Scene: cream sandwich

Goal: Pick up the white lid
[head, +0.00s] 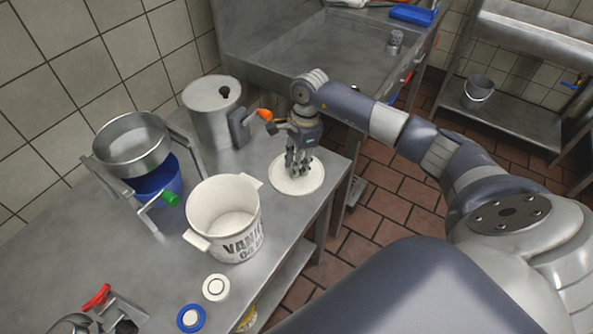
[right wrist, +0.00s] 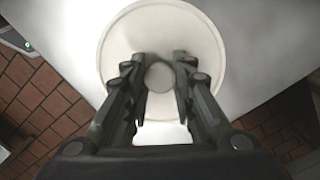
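The white lid (head: 311,181) is a round disc lying flat on the steel table, close to the table's right edge. It also shows in the right wrist view (right wrist: 118,38), with a round raised knob (right wrist: 160,76) at its middle. My right gripper (head: 297,172) points down over the lid. In the right wrist view its two fingers (right wrist: 160,90) are apart, one on each side of the knob. I cannot tell whether they touch it. My left gripper does not show.
A white vanilla bucket (head: 238,240) stands left of the lid on the steel table (head: 150,262). A steel pot (head: 209,122) with an orange-tipped tap stands behind. A metal bowl (head: 131,145) sits on a stand above a blue container (head: 160,178). The sink (head: 335,60) lies beyond.

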